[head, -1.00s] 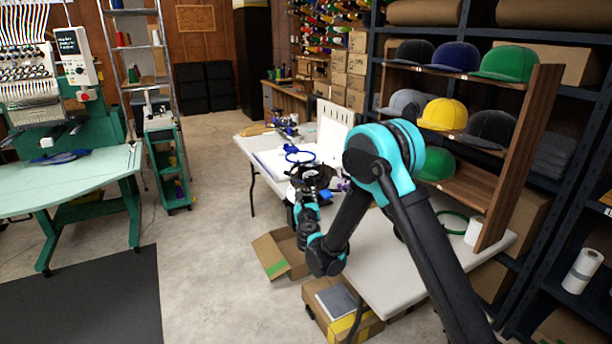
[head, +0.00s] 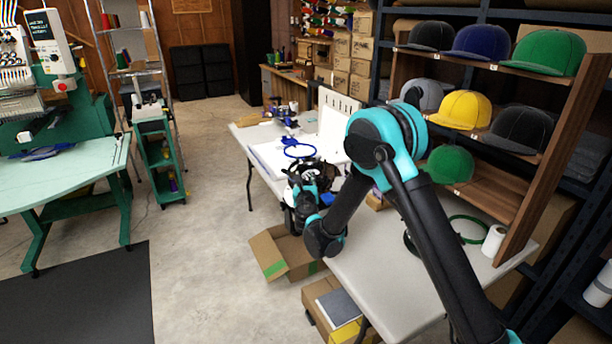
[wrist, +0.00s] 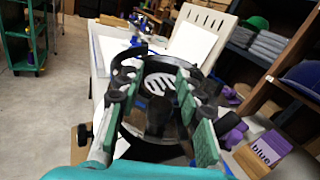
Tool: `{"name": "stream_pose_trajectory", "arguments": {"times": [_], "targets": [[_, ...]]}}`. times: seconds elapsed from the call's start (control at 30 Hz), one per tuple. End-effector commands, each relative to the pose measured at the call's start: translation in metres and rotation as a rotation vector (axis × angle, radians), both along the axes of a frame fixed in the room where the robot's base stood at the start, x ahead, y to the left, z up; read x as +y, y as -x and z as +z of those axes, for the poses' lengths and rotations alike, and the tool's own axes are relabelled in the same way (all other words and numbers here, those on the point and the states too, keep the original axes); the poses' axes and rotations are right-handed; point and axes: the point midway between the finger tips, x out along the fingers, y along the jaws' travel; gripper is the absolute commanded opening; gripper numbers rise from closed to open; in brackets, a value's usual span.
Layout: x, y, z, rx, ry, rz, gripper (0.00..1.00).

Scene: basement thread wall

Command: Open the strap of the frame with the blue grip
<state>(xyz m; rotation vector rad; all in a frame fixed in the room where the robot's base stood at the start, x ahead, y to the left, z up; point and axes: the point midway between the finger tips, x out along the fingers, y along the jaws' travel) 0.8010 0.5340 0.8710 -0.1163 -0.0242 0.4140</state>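My gripper (wrist: 157,88) is open in the wrist view, its two green-padded fingers on either side of a black ring-shaped frame (wrist: 162,54). I cannot tell whether the pads touch it. A pale striped patch shows inside the ring. A bit of blue shows behind the fingers, perhaps the blue grip; it is mostly hidden.
A blue hoop (head: 298,148) lies farther back. The cap shelf (head: 540,150) bounds the right side.

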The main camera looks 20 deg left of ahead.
Motion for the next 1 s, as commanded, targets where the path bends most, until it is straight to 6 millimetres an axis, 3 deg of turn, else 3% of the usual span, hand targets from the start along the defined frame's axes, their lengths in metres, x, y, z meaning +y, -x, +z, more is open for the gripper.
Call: {"name": "stream_pose_trajectory", "arguments": {"times": [0.13,0.43,1.0], "targets": [[0.0,0.0,0.0,0.0,0.0,0.0,0.36],[-0.0002,-0.0002,-0.0001,0.0,0.0,0.0,0.0],[0.0086,0.0005,-0.0012,-0.003,-0.003,-0.018,0.0]]}}
